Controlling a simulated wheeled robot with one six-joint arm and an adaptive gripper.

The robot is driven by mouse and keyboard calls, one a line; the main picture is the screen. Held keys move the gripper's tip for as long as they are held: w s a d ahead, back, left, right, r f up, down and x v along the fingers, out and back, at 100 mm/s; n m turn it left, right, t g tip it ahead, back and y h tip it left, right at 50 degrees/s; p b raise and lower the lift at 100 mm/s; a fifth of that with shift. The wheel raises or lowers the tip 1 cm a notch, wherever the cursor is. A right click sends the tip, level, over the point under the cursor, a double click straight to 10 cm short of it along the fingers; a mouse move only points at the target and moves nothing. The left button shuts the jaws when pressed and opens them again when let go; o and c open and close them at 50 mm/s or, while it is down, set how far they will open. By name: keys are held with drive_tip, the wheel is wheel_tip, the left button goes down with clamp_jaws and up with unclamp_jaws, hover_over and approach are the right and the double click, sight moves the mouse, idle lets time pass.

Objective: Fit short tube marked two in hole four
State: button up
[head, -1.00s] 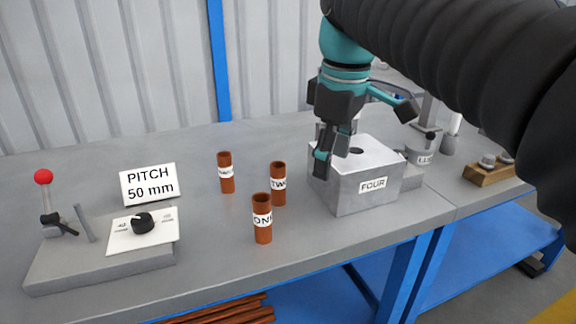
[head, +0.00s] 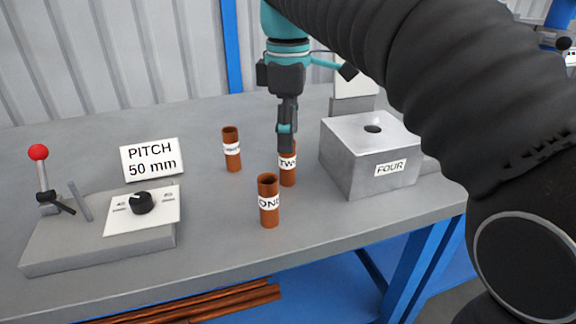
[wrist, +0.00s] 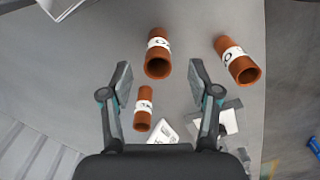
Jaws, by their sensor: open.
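The brown short tube marked two (head: 288,177) stands upright on the bench, its upper part hidden behind my gripper in the head view. My gripper (head: 286,143) points down over it and looks open and empty. In the wrist view, tube two (wrist: 158,58) shows between and beyond the open fingers (wrist: 161,75). I cannot tell whether the fingertips reach below its rim. The grey metal block marked FOUR (head: 368,160) stands to the right, and its top hole (head: 372,129) is empty as far as I see.
A tube marked one (head: 268,203) stands in front, close to tube two. Another tube (head: 231,150) with an unreadable label stands behind left. A pitch sign (head: 152,161) and a lever unit with a dial (head: 142,203) are at left. Bench between them is clear.

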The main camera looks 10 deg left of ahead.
sight(287, 159)
drive_tip(key=shift+w+a+f+b, duration=0.1)
drive_tip(key=shift+f+b, duration=0.35)
drive_tip(key=shift+f, duration=2.7)
clamp_jaws()
